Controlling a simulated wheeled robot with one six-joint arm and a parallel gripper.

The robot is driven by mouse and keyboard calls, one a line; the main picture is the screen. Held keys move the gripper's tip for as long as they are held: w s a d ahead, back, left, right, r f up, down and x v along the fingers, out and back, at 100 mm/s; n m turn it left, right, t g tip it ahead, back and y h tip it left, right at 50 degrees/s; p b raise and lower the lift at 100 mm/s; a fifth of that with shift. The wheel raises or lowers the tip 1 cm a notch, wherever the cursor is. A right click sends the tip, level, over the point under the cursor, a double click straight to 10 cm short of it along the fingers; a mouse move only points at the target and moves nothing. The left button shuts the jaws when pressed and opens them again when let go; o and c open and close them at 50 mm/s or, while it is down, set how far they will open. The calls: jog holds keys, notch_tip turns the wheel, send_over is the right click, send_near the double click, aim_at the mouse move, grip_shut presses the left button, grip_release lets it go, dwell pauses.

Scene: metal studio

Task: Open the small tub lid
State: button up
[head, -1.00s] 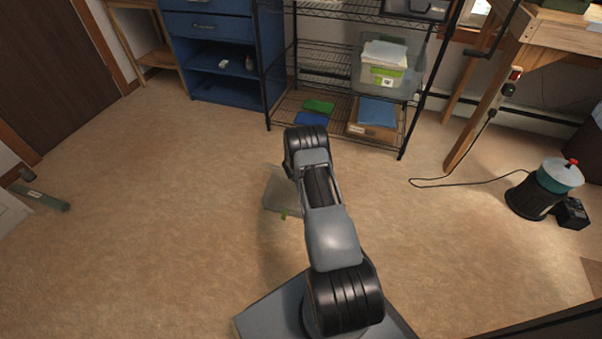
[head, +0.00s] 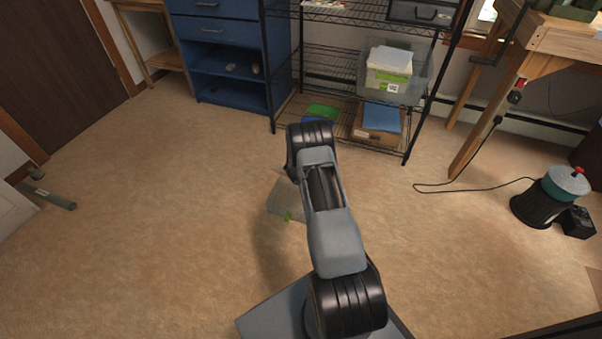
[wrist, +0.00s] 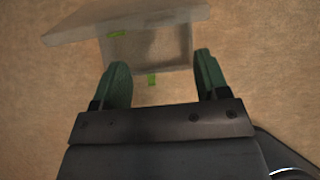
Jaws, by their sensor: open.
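The small tub (head: 287,203) sits on the floor, partly hidden behind my arm in the head view. In the wrist view the pale grey, see-through tub (wrist: 150,50) is just beyond my fingers. Its flat lid (wrist: 75,30) spans the top of that view at a slant to the body and seems partly raised; how far is hard to tell. One green tab shows near the lid's edge and another at the tub's near side, between the fingers. My gripper (wrist: 160,68) is open, with nothing seen held between its green fingers. Whether they touch the tub cannot be told.
A wire shelf (head: 336,62) with bins and a blue cabinet (head: 228,62) stand at the back. A wooden workbench (head: 560,40) is at the right, with a black and teal canister (head: 560,190) and cable on the floor.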

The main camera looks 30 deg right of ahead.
jog(key=p+v, duration=0.2)
jog(key=v, duration=0.8)
jog(key=shift+r, duration=0.1)
